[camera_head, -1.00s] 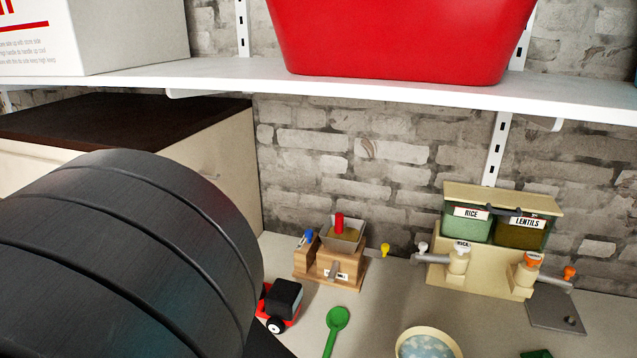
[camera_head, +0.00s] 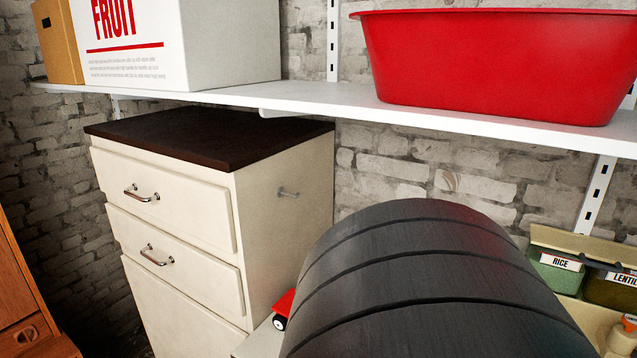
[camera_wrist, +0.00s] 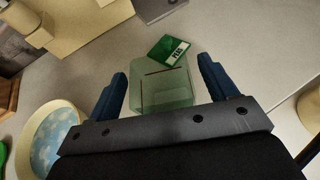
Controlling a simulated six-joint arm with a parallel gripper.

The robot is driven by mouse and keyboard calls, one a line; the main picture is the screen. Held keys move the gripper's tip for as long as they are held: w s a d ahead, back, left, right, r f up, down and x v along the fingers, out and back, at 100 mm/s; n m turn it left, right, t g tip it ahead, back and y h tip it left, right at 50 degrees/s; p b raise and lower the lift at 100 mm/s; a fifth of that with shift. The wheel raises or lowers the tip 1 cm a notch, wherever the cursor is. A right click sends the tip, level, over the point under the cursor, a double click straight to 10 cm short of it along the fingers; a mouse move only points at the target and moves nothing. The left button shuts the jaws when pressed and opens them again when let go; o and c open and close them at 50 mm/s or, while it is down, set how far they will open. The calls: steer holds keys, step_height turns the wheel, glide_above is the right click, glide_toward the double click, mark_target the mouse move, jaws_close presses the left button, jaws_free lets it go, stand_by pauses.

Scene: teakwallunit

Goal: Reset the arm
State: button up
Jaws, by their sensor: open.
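My gripper (camera_wrist: 160,95) shows in the wrist view with its two blue fingers spread apart. A translucent green container (camera_wrist: 162,88) lies between and just beyond the fingers on the grey counter (camera_wrist: 240,45). I cannot tell whether the fingers touch it. A dark green labelled piece (camera_wrist: 168,50) sits at its far edge. In the head view a large dark ribbed part of my arm fills the lower middle and hides much of the counter; the gripper does not show there.
A cream drawer cabinet (camera_head: 285,215) stands at left, with a white shelf (camera_head: 320,100) above holding a red tub (camera_head: 490,70) and a white box (camera_head: 180,45). Rice and lentil dispensers (camera_head: 560,272) stand at right. A round bowl (camera_wrist: 28,135) lies left in the wrist view.

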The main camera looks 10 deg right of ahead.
steer(key=shift+a, duration=0.1)
steer(key=v, duration=1.2)
steer(key=x, duration=1.2)
steer(key=shift+f, duration=0.1)
steer(key=s+a+r, duration=0.6)
steer(key=s+r, duration=0.4)
steer(key=r, duration=0.1)
steer(key=w+d+r+m+g, duration=0.2)
steer(key=w+d, duration=0.9)
steer(key=d, duration=0.2)
steer(key=shift+w+r+g+h, duration=0.25)
steer(key=shift+g+h, duration=0.05)
steer(key=shift+h, duration=0.1)
steer(key=shift+o, duration=0.2)
